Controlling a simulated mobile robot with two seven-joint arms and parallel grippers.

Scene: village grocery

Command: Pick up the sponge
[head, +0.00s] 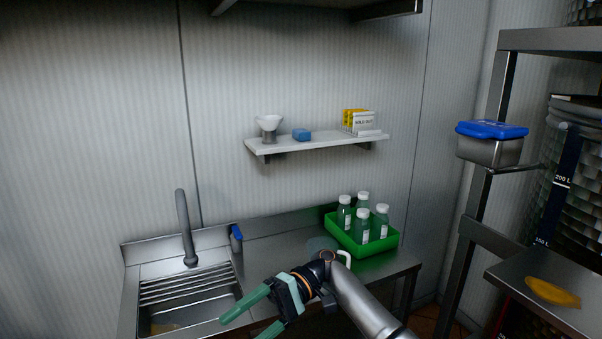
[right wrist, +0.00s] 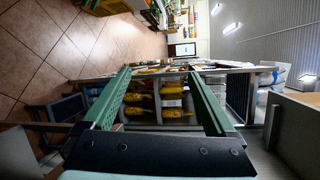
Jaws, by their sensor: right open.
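A small blue block (head: 302,134), which looks like a sponge, lies on the white wall shelf (head: 290,147) between a white funnel-like cup and a wire holder. My right gripper (head: 243,328) is low in front of the counter beside the sink, below and well apart from the shelf. Its green fingers are spread, and the right wrist view shows nothing between them (right wrist: 158,72). My left gripper is not in view.
A green crate (head: 374,252) with several capped bottles stands at the counter's right end. A steel rack (head: 474,200) rises at right, with a blue-lidded box (head: 490,145).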

